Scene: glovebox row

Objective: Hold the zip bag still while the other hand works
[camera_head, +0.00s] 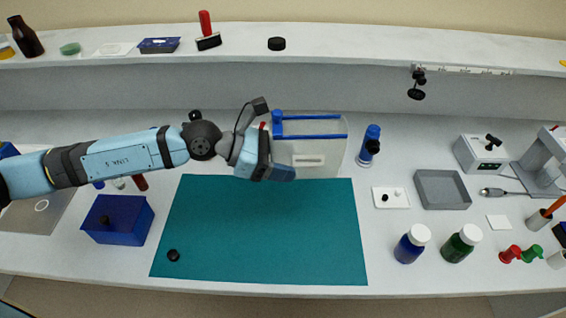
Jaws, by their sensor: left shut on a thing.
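The zip bag (320,153) is a clear bag with blue bands along its top and a pale label low on its front. It stands at the back edge of the teal mat (260,235). My left arm reaches in from the left, and my left gripper (283,172) is at the bag's lower left side, shut on it. The fingertips are partly hidden, so the exact hold is hard to see. My right gripper is not in view.
To the right are a blue bottle (369,146), a grey tray (442,189), and two white-capped bottles, blue (411,243) and green (461,243). The mat's middle is clear.

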